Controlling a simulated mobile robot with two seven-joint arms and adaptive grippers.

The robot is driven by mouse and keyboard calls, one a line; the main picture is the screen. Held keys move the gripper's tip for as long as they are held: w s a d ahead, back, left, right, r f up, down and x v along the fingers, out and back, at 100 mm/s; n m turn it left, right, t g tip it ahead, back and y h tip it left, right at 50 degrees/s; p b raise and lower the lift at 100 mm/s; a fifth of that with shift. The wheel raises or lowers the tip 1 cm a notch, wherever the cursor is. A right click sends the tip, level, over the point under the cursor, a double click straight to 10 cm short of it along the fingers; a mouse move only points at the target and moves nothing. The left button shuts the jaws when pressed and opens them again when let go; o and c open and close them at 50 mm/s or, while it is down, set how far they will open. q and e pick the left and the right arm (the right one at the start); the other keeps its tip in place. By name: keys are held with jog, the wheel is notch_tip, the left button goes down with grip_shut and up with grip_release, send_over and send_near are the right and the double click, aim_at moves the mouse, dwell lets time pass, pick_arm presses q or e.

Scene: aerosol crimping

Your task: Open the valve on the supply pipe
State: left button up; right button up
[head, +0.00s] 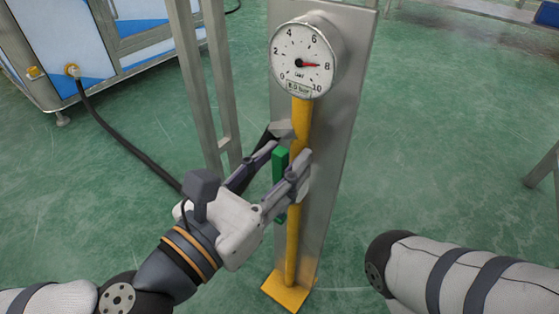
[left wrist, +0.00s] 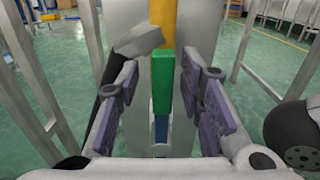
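The yellow supply pipe (head: 291,240) runs upright along a grey metal post. Its valve has a green handle (head: 280,168), which stands upright, in line with the pipe. The handle also shows in the left wrist view (left wrist: 162,82), with a blue part (left wrist: 161,128) below it. My left gripper (head: 287,154) is open, its two fingers on either side of the green handle. In the left wrist view (left wrist: 160,92), gaps show between the handle and both finger pads. The valve body is mostly hidden. My right gripper is out of view.
A round gauge (head: 303,62) above the pipe points near 8, over an "8.0 bar" label. A grey frame leg (head: 197,80) stands left of the post. A black hose (head: 120,140) runs from a blue-and-white cabinet (head: 62,40).

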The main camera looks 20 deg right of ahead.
pick_arm(q)
jog(key=v, duration=0.7)
jog(key=shift+s+a, duration=0.15)
jog(key=shift+a, duration=0.05)
